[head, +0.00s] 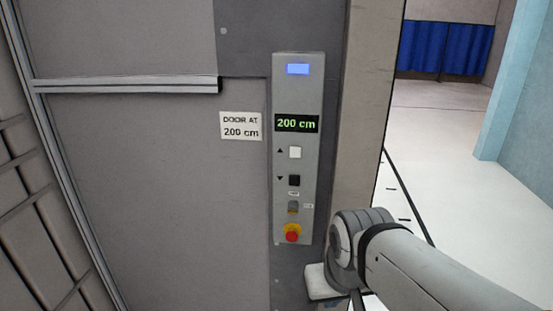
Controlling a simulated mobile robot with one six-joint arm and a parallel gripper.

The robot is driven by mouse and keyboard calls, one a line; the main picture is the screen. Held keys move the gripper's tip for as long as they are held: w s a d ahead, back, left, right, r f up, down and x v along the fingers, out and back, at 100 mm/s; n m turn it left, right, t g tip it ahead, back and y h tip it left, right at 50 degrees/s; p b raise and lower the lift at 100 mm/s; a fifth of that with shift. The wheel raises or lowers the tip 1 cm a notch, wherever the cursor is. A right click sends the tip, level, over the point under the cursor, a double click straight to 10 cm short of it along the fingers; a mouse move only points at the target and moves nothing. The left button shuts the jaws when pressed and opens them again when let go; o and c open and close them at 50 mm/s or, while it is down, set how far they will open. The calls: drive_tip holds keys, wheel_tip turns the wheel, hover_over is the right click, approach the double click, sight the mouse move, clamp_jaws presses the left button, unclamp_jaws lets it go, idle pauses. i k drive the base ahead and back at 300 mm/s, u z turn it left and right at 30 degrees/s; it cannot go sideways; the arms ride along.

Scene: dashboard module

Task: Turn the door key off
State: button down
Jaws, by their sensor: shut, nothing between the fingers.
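A tall grey control panel (284,100) is mounted upright on the dark column in the head view. Near its lower end is a small grey key switch (293,207) with tiny labels above and to its right. The labels and the key's exact angle are too small to read. My arm enters from the lower right, with its wrist joint close to the panel's lower right side. My gripper's fingers do not show, so I cannot see how they stand relative to the key switch.
The panel also has a blue lit window (298,69), a display (297,123) reading 200 cm, a white up button (295,152), a black down button (294,180) and a red emergency stop (292,236) just below the key switch. A sign (240,126) reads DOOR AT 200 cm.

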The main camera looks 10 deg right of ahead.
sight(293, 206)
drive_tip(key=z, duration=0.85)
drive_tip(key=k, duration=1.65)
drive_tip(key=u, duration=0.85)
drive_tip(key=i, duration=1)
